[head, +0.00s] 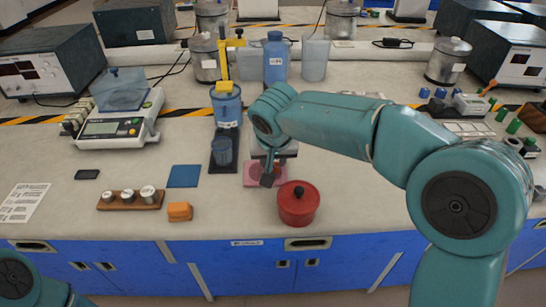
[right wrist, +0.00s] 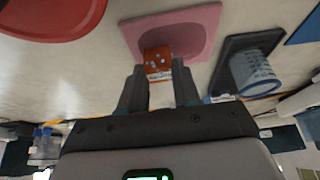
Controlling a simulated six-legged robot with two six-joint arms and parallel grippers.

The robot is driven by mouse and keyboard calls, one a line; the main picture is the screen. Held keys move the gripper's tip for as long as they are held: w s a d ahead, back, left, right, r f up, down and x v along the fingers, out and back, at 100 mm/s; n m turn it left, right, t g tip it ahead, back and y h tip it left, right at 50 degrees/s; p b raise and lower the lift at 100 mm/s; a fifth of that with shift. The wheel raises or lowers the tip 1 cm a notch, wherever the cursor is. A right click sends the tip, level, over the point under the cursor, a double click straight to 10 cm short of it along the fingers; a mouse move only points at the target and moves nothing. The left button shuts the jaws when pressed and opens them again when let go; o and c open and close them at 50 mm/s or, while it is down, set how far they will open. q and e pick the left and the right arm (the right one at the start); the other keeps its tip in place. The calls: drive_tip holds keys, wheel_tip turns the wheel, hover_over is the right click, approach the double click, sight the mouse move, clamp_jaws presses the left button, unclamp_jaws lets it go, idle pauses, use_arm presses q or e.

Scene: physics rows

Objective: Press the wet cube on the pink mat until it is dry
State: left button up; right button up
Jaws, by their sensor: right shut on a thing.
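The pink mat (head: 249,180) lies on the bench just left of the red pot, and it also shows in the right wrist view (right wrist: 205,18) with a darker pink patch in its middle. My right gripper (head: 268,178) points down over the mat. In the right wrist view my right gripper (right wrist: 158,80) is shut on an orange-red cube (right wrist: 157,57) with pale drop-like spots. The cube is over the darker patch; I cannot tell whether it touches the mat. The gripper hides the cube in the head view. My left gripper is out of view.
A red lidded pot (head: 298,204) stands close right of the mat. A dark tray (head: 222,167) with a blue cup (head: 222,150) is to the left, beside a blue square (head: 184,176). An orange block (head: 180,211) and a wooden weight holder (head: 131,204) lie farther left.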

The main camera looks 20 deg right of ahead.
drive_tip(key=shift+f+b, duration=0.45)
drive_tip(key=shift+f, duration=0.05)
idle(0.7)
drive_tip(key=shift+a+r+p, duration=0.3)
drive_tip(key=shift+r+p, duration=0.3)
drive_tip(key=shift+r, duration=0.15)
drive_tip(key=shift+w, duration=0.1)
drive_tip(key=shift+f+b, duration=0.85)
drive_tip(key=shift+f, duration=0.05)
idle(1.7)
drive_tip(key=shift+r, duration=0.1)
drive_tip(key=shift+d+r+p, duration=0.3)
drive_tip(key=shift+r+p, duration=0.15)
drive_tip(key=shift+r, duration=0.3)
